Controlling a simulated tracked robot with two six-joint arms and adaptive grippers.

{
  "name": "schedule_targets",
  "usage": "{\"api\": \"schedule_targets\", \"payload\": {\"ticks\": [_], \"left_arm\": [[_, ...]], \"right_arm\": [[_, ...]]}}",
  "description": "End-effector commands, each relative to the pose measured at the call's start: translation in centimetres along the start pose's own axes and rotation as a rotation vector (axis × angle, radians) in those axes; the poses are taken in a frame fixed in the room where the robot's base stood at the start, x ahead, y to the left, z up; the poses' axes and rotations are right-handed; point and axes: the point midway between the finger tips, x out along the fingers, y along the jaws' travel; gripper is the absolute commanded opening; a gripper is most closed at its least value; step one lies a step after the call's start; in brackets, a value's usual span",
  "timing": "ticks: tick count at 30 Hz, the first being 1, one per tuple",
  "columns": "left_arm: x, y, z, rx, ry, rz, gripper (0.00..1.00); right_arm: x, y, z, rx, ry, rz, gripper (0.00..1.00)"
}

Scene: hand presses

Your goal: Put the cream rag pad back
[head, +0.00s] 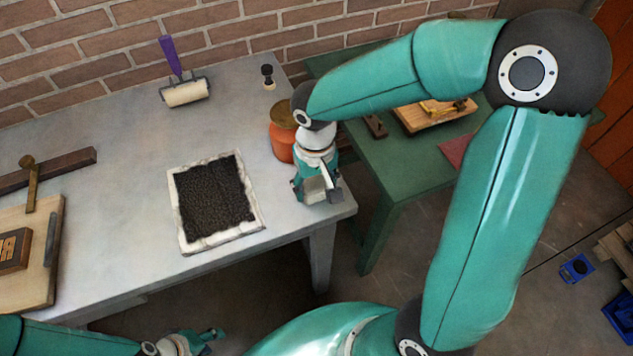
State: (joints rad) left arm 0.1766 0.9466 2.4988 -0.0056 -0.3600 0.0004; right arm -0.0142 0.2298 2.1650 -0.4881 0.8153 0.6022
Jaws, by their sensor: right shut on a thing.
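My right gripper (317,192) points down at the right end of the grey table, just in front of the orange jar. It is shut on a small pale thing between its fingers, which looks like the cream rag pad (315,187). The fingers hide much of it, and I cannot tell whether it touches the table. My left gripper (200,343) is low at the bottom edge, in front of the table; its finger opening is unclear.
A cream-edged slab with a black inked middle (254,222) lies left of my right gripper. The orange jar (282,143), a dark-knobbed tool (268,76) and a purple-handled roller (184,92) stand behind. A wooden press (50,280) is left. A green table (400,180) adjoins.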

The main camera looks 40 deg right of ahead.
Motion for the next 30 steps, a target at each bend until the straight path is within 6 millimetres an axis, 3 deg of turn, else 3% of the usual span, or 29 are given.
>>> {"api": "schedule_targets", "payload": {"ticks": [2, 3, 6, 20, 30], "left_arm": [[0.4, -0.1, 0.0, 0.0, 0.0, 0.0, 0.4], [0.2, -0.1, 0.0, 0.0, 0.0, 0.0, 0.4], [0.2, -0.1, 0.0, 0.0, 0.0, 0.0, 0.4], [-0.1, 0.0, 0.0, 0.0, 0.0, 0.0, 0.4], [-0.5, 0.2, 0.0, 0.0, 0.0, 0.0, 0.4]], "right_arm": [[0.4, 0.0, 0.0, 0.0, 0.0, 0.0, 0.29], [0.2, 0.0, 0.0, -0.001, 0.0, 0.0, 0.68], [0.1, 0.0, 0.0, -0.001, 0.0, 0.0, 0.85], [-0.5, -0.1, -0.1, -0.002, 0.002, 0.0, 0.87], [-6.4, -0.1, -0.1, -0.002, 0.007, -0.002, 0.87]]}}
